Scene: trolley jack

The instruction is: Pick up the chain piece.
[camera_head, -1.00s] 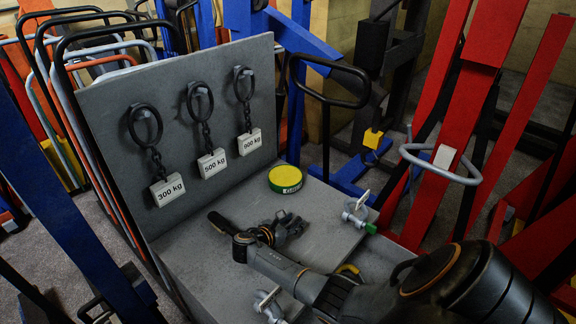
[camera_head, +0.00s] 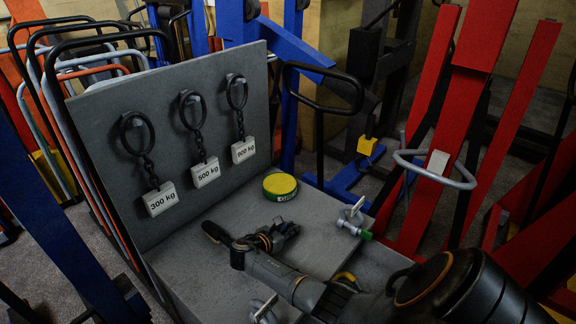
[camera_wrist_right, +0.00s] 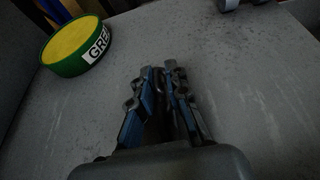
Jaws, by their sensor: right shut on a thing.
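My right gripper (camera_head: 284,230) is low over the grey table, in front of the green and yellow tin. In the right wrist view its fingers (camera_wrist_right: 160,72) are close together around a thin dark thing (camera_wrist_right: 158,84), which I take to be the chain piece; it is mostly hidden between the fingers. Whether it touches the table I cannot tell. Three dark chains with rings hang on the upright grey panel, with tags reading 300 kg (camera_head: 160,199), 500 kg (camera_head: 206,172) and 900 kg (camera_head: 243,150). My left gripper is not in view.
The green and yellow tin (camera_head: 280,186) stands on the grey table (camera_head: 205,279) behind the gripper. A shackle with a green pin (camera_head: 353,221) lies to the right, another metal shackle (camera_head: 263,310) at the front. The upright panel (camera_head: 100,125) closes the left and back. Red frames (camera_head: 462,130) stand at right.

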